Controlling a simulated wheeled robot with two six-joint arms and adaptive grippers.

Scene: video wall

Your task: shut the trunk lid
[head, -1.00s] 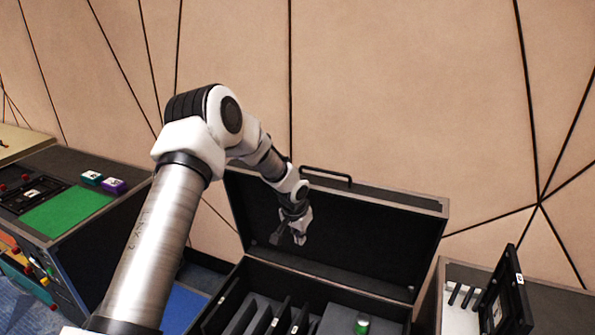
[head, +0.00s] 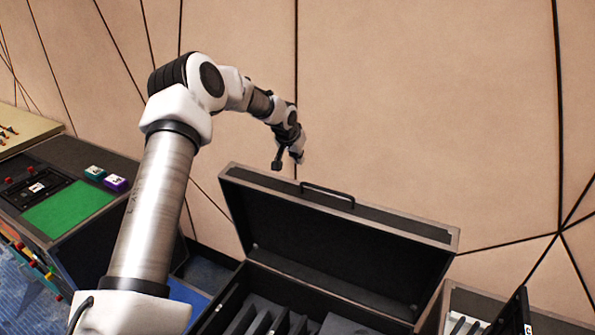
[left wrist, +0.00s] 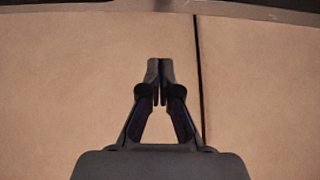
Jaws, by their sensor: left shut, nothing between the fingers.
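The trunk is a black case with grey edging, and its lid (head: 335,225) stands open, tilted up toward the wall, with a black handle (head: 327,194) on its top edge. The trunk's lower box (head: 232,297) shows dividers inside, cut off by the bottom of the head view. My left gripper (head: 286,166) is above the lid's top edge, near its left part, apart from it in the picture. In the left wrist view the fingers (left wrist: 160,68) are shut with nothing between them. A grey strip, perhaps the lid's edge (left wrist: 262,12), crosses the top of that view. My right gripper is not seen.
At the left stands a dark cabinet (head: 100,232) with a green panel (head: 68,211) and small teal and purple blocks (head: 115,183). At the lower right is another open case (head: 468,308). A tan panelled wall (head: 420,110) rises behind the trunk.

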